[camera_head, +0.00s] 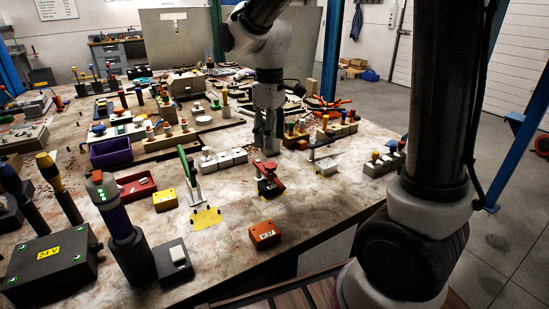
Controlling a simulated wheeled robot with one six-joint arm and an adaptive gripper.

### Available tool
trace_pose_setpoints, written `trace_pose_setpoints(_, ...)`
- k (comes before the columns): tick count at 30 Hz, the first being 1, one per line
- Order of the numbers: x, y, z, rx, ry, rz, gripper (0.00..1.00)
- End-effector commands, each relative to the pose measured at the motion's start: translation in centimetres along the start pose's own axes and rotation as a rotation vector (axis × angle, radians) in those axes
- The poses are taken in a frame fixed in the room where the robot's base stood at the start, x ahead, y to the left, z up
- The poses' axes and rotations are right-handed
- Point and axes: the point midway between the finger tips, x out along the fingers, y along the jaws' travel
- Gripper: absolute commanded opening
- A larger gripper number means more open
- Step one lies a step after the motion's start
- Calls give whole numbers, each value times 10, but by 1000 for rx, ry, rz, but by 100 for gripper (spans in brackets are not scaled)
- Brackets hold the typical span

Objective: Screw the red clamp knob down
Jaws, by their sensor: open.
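A red clamp (269,181) with a dark base stands near the middle of the bench (225,270). Its red part looks like a bent arm or handle; I cannot make out a separate knob at this size. My gripper (267,149) hangs straight down behind the clamp, apart from it as far as I can tell. It is open, with nothing seen between its fingers. The fingertips are small and partly merge with the bench items around them.
A green-handled toggle clamp (186,172) stands to the left, and a clamp with a grey lever (324,163) to the right. An orange K-37 box (265,235) sits in front. White blocks (223,159) lie close left of my gripper. Bare bench lies front right.

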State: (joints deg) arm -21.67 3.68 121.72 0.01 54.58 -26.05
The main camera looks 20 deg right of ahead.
Motion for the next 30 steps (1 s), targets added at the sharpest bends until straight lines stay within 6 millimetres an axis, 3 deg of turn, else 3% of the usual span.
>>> trace_pose_setpoints(15,71,0,1,-4,-3,-1,50)
trace_pose_setpoints(25,77,0,1,-4,0,0,50)
trace_pose_setpoints(26,77,0,1,-4,0,0,49)
trace_pose_setpoints(30,76,0,1,-4,0,0,23)
